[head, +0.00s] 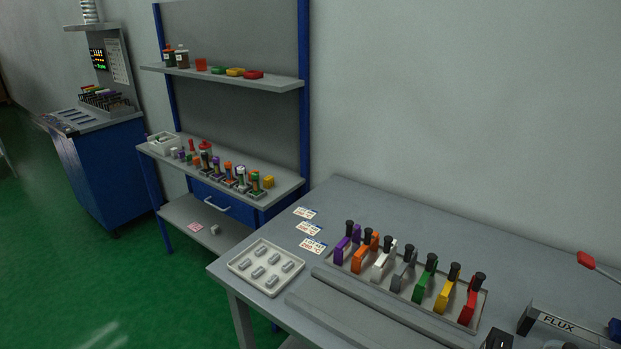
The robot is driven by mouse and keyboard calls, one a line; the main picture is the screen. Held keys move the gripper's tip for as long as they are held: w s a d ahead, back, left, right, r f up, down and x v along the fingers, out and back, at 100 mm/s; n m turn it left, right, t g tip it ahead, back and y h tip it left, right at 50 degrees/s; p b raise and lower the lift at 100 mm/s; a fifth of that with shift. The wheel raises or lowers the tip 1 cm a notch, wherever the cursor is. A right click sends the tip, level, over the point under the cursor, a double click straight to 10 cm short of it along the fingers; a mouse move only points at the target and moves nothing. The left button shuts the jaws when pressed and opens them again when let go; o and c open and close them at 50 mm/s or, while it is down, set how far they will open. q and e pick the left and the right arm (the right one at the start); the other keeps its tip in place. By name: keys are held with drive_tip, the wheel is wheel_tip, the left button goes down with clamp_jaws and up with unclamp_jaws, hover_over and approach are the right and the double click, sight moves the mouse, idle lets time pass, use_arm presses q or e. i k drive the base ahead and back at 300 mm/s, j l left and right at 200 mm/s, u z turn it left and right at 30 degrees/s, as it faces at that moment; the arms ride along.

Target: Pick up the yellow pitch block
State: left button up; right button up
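A yellow block with a black knob on top (444,296) stands in a grey tray (401,296) on the near right table. It is in a row of similar blocks, between a green one (425,281) on its left and a red one (468,306) on its right. This looks like the yellow pitch block. Neither of my grippers shows in the head view.
Left of the row stands a pale tray of grey metal pieces (265,266). Printed cards (308,228) lie behind it. A long grey bar (360,312) runs in front of the row. A box marked FLUX (560,325) stands at right. The table behind the row is clear.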

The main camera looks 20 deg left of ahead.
sight(269, 181)
drive_tip(key=i+j+z, duration=0.2)
drive_tip(key=j+z, duration=0.25)
drive_tip(key=j, duration=0.45)
drive_tip(key=j+z, duration=0.4)
drive_tip(key=j, duration=0.5)
